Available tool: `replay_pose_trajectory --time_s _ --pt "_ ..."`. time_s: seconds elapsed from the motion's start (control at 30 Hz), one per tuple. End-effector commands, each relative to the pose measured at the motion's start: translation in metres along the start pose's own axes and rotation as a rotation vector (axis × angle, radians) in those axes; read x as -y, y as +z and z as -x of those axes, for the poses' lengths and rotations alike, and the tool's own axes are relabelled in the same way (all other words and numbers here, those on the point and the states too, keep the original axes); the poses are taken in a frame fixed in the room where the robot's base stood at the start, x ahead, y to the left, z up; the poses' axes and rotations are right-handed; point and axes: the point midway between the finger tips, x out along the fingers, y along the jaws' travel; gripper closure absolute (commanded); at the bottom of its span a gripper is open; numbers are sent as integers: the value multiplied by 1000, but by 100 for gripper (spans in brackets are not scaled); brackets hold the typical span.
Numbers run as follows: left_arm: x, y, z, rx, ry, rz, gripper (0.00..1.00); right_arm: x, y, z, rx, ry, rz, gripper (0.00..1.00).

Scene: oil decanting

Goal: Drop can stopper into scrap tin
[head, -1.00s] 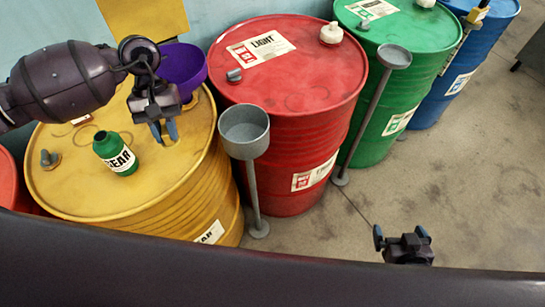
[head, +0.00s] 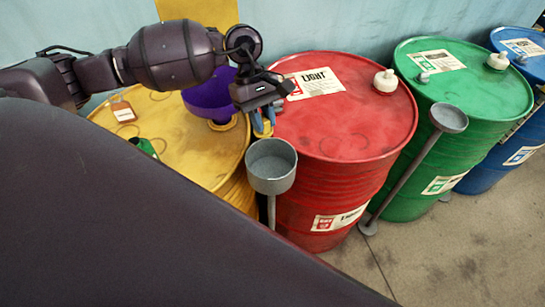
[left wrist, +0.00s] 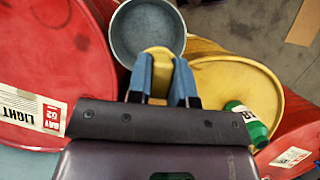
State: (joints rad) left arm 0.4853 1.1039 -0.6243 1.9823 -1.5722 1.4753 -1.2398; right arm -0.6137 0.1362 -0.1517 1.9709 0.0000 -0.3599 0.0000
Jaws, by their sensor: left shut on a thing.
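My left gripper (head: 263,124) is shut on a small yellow stopper (left wrist: 158,58), which shows between the blue fingertips in the left wrist view. The gripper is over the left edge of the red drum, just above and behind the grey scrap tin (head: 271,160) in the head view. The tin is an open, empty-looking round cup on a thin post; it also shows in the left wrist view (left wrist: 147,32), just beyond the fingertips. My right gripper is out of view.
A purple funnel (head: 210,98) stands on the yellow drum (head: 183,144), close to my left gripper. The red drum (head: 345,128), green drum (head: 475,82) and blue drum (head: 520,70) line the wall. A second grey cup on a post (head: 449,118) stands farther right.

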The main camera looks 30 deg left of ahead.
Motion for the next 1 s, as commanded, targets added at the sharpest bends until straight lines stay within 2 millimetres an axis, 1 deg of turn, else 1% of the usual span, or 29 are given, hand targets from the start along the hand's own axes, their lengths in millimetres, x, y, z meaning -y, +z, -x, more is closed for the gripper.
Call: replay_pose_trajectory --time_s 0.5,0.63,0.87,0.9,0.97,1.0 --pt "0 -20 -46 1 -3 -1 100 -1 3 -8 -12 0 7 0" --pt "0 -22 -50 1 -3 -2 100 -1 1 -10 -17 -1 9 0" --pt "0 -22 -50 1 -2 -2 100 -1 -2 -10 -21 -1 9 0" --pt "0 -22 -50 1 -2 -2 75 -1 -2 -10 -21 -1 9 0" --pt "0 -22 -50 0 -2 -2 66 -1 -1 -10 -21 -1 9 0" --pt "0 -22 -50 0 -2 -2 60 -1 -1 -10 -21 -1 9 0"
